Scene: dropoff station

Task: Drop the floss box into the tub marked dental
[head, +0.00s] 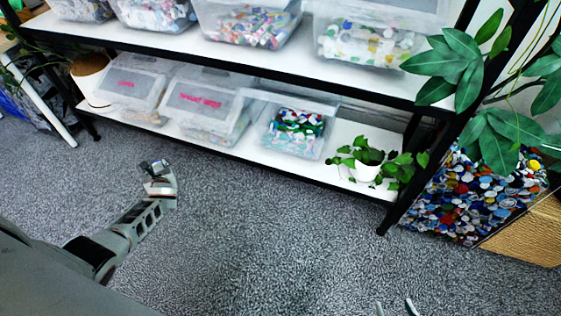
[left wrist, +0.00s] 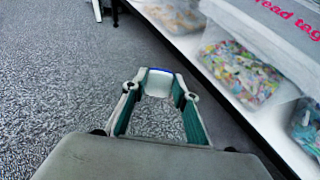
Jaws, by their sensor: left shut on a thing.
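My left gripper (head: 160,172) is shut on the floss box (head: 155,165), a small white box with blue, held over the carpet in front of the shelf. In the left wrist view the floss box (left wrist: 158,82) sits between the fingertips of the left gripper (left wrist: 157,90). A clear tub with a short pink label (head: 130,83) stands at the left of the lower shelf; its label is too small to read. The tub beside it (head: 205,102) has a longer pink label, partly read as "read tag" in the wrist view. My right gripper (head: 395,308) shows only two separated fingertips at the bottom edge.
The lower shelf (head: 258,150) also holds a tub of colourful caps (head: 300,132) and a small potted plant (head: 368,165). Several tubs stand on the upper shelf (head: 290,62). A bin of caps (head: 475,195) is at right. The carpet (head: 260,240) in front is clear.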

